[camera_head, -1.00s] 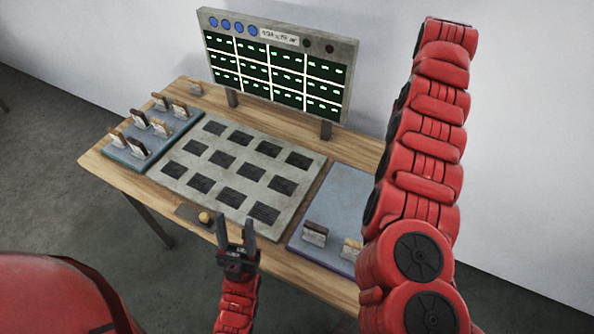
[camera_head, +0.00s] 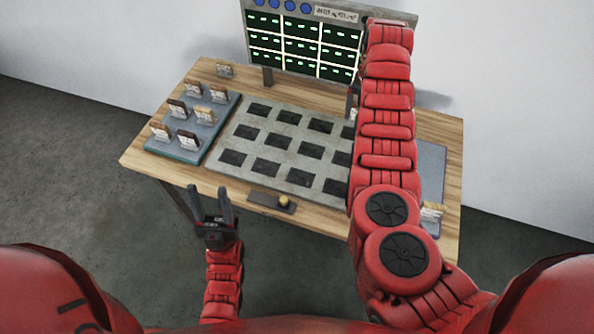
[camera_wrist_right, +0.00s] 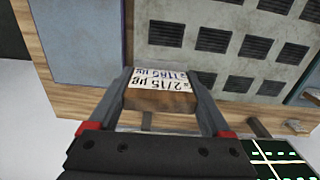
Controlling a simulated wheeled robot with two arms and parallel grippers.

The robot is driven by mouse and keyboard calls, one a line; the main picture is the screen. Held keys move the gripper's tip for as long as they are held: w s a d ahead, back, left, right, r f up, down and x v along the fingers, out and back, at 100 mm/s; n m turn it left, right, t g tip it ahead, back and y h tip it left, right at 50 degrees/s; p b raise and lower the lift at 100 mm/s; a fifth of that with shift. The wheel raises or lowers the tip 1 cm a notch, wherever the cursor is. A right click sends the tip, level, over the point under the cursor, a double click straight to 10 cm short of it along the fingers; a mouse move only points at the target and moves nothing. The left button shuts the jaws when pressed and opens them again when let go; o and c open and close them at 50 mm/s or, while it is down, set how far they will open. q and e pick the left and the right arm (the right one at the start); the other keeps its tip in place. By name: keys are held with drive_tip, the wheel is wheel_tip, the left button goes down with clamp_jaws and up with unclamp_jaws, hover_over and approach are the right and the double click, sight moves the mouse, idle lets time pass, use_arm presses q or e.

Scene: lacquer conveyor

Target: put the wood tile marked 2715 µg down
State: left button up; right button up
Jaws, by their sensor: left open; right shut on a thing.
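My right gripper (camera_wrist_right: 163,82) is shut on a wood tile (camera_wrist_right: 160,102). The tile's white label reads upside down in the right wrist view, with a line like 2715 µg and one like 1180 µg. The tile is held above the far side of the table, between the grey slotted plate (camera_wrist_right: 222,66) and the display board (camera_wrist_right: 285,158). In the head view my right arm hides most of that gripper and tile. My left gripper (camera_head: 209,192) is open and empty in front of the table's near edge.
The grey plate (camera_head: 235,170) has rows of dark slots. A blue-grey tray (camera_head: 166,149) at the left holds several labelled tiles. Another tray (camera_head: 430,165) at the right has a tile (camera_head: 432,213). A knob (camera_head: 284,201) sits at the front.

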drive_tip(key=s+a+f+p, duration=0.2)
drive_tip(key=s+a+f, duration=0.15)
drive_tip(key=s, duration=0.45)
drive_tip(key=s+a+f+p, duration=0.3)
drive_tip(key=s+f, duration=0.1)
drive_tip(key=s, duration=0.3)
drive_tip(key=s+a+f+p, duration=0.2)
drive_tip(key=s+a+f, duration=0.15)
drive_tip(key=s, duration=0.45)
drive_tip(key=b, duration=0.7)
hover_over(301, 178)
drive_tip(key=s+d, duration=0.1)
drive_tip(key=s, duration=0.1)
drive_tip(key=shift+s+f, duration=0.2)
drive_tip(key=shift+f, duration=1.05)
drive_tip(key=shift+w+a+r, duration=0.1)
drive_tip(key=shift+w+a, duration=0.2)
drive_tip(key=shift+w, duration=0.35)
drive_tip(key=shift+w+a+r, duration=0.1)
drive_tip(key=shift+w+a, duration=0.15)
drive_tip(key=shift+w, duration=0.35)
drive_tip(key=shift+f+p, duration=0.3)
drive_tip(key=shift+p, duration=0.1)
drive_tip(key=shift+f+p, duration=0.55)
drive_tip(key=shift+f, duration=0.85)
drive_tip(key=shift+f, duration=0.15)
